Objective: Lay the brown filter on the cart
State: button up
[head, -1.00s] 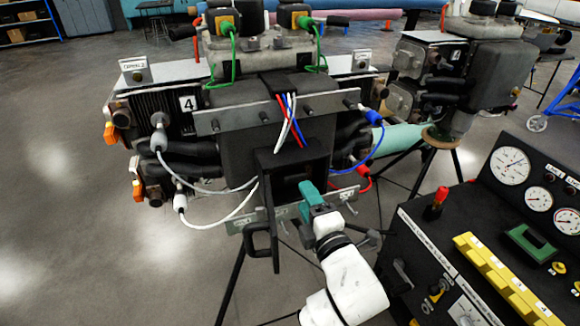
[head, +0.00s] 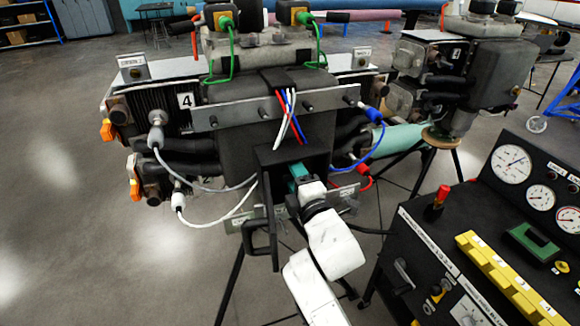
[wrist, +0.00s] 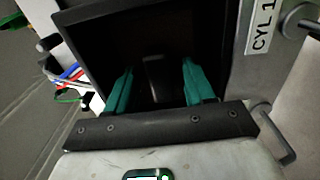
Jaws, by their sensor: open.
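My gripper (wrist: 158,88) has teal fingers spread apart, reaching into the open black housing (wrist: 85,18) in the wrist view. Between the fingers, and not visibly touched by them, is a dark upright piece (wrist: 153,75); I cannot tell whether it belongs to the brown filter. The housing's inside is very dark, and no clearly brown filter shows. In the head view, my gripper (head: 299,172) is at the mouth of the same housing (head: 264,172), its tips partly hidden inside. The black cart (head: 478,205) with gauges stands at the right.
A yellow block row (head: 500,275), a green box (head: 532,244) and a red-topped knob (head: 441,196) take up room on the cart. A black handle (head: 262,238) hangs beside my arm. White and blue cables loop at the housing's sides. A second turbine stand (head: 460,85) is behind.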

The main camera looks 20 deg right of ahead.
jog(key=shift+c, duration=0.3)
dwell(0.5)
grip_shut()
dwell(0.5)
